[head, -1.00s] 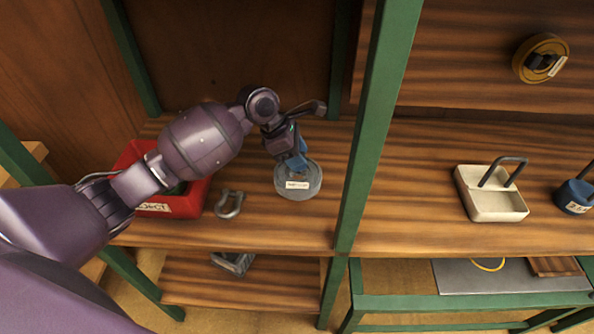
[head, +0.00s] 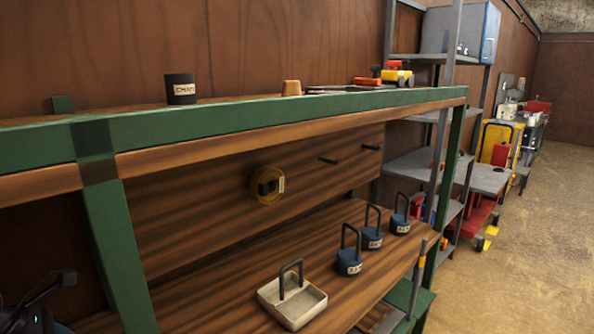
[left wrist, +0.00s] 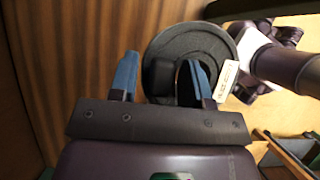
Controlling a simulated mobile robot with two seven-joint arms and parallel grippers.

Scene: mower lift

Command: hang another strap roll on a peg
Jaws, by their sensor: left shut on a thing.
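In the left wrist view my left gripper (left wrist: 160,78) has its blue fingers shut on the dark hub of a grey strap roll (left wrist: 208,44), which carries a white label. The roll's face is turned to the wrist camera. In the head view only a dark part of my left arm shows at the lower left edge, and the held roll cannot be made out. A yellow-brown strap roll (head: 257,188) hangs on the wooden back board. To its right, two bare black pegs (head: 328,160) (head: 370,147) stick out. My right gripper is not in view.
A green upright post (head: 115,240) stands between the left bay and the board. Below the board are a cream tray (head: 292,310) with a handle and several blue weights (head: 349,262). A black can (head: 180,88) stands on the top shelf.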

